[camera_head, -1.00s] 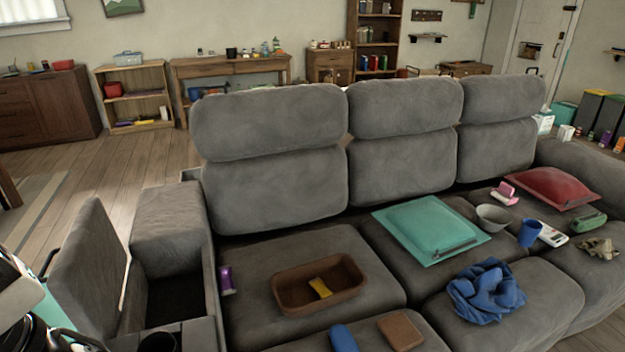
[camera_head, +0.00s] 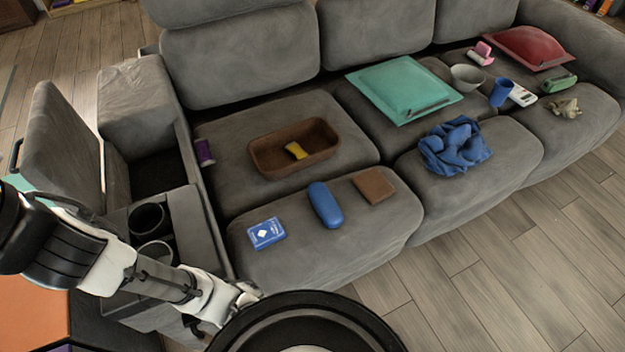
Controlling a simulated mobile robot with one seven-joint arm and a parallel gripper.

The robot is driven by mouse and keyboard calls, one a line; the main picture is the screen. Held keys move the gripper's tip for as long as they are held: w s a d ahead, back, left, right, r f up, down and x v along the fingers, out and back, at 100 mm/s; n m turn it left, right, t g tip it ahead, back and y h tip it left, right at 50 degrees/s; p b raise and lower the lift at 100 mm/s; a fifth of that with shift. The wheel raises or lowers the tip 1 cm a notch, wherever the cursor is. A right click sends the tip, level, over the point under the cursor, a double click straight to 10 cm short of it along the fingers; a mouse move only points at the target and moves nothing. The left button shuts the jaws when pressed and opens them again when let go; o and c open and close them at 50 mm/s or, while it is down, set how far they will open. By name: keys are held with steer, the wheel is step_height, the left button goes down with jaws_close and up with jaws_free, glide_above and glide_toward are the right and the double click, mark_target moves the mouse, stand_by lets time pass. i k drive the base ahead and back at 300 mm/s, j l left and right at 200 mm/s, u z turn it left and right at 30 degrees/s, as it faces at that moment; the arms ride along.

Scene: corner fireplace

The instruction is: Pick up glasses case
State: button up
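A blue, rounded, elongated case (camera_head: 325,204), which looks like the glasses case, lies on the front-left grey seat cushion. It is between a blue card box (camera_head: 266,233) on its left and a brown wallet-like square (camera_head: 374,186) on its right. My white and black arm reaches in from the left over the sofa's armrest. Its far end is low in the picture, left of the case and apart from it. The fingers of my gripper are not clear there, so its opening cannot be made out.
A brown tray (camera_head: 262,162) with a yellow item (camera_head: 297,151) is behind the case. A teal cushion (camera_head: 385,88), a crumpled blue cloth (camera_head: 455,146), a grey bowl (camera_head: 467,77) and a blue cup (camera_head: 501,92) are to the right. The armrest has cup holders (camera_head: 148,219). Wooden floor lies in front.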

mark_target(329, 211)
steer(key=i+l+z, duration=0.1)
steer(key=l+z, duration=0.2)
steer(key=z, duration=0.15)
steer(key=i+l+z, duration=0.15)
steer(key=z, duration=0.3)
steer(key=l, duration=0.1)
